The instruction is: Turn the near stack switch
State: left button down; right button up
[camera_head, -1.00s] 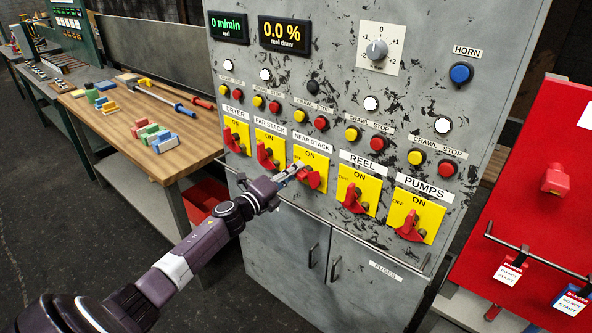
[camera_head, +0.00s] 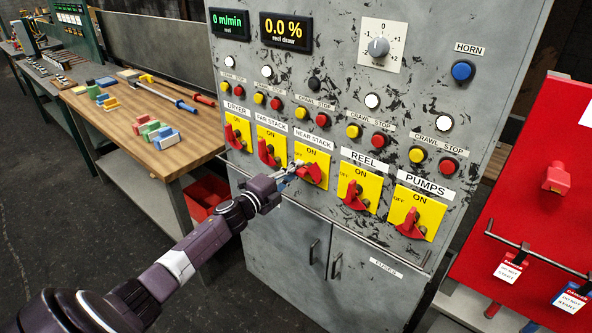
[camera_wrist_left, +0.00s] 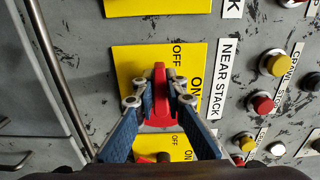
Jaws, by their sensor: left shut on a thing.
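The near stack switch is a red handle (camera_head: 313,173) on a yellow ON/OFF plate (camera_head: 318,157) under the NEAR STACK label. My left gripper (camera_head: 291,173) reaches it from the lower left. In the left wrist view, the red handle (camera_wrist_left: 160,112) stands between the two fingers of my left gripper (camera_wrist_left: 160,88), which are shut on it. The handle lies roughly level on the panel, across the plate, with the OFF mark off to one side of its end and the ON mark above it. The fingers hide parts of the handle's sides. My right gripper is not in view.
The far stack switch (camera_head: 267,153) and reel switch (camera_head: 353,195) flank it closely. Crawl and stop buttons sit above. A rail (camera_head: 300,208) runs below the switches. A workbench (camera_head: 180,150) stands left, and a red board (camera_head: 535,140) with tags stands right.

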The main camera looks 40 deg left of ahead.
pick_arm(q)
jog(key=shift+f, duration=0.15)
jog(key=c, duration=2)
grip_release()
jog(key=shift+o, duration=0.2)
jog(key=shift+s, duration=0.1)
jog(key=s, duration=1.1)
jog(key=shift+s+a, duration=0.4)
jog(key=shift+a, duration=0.05)
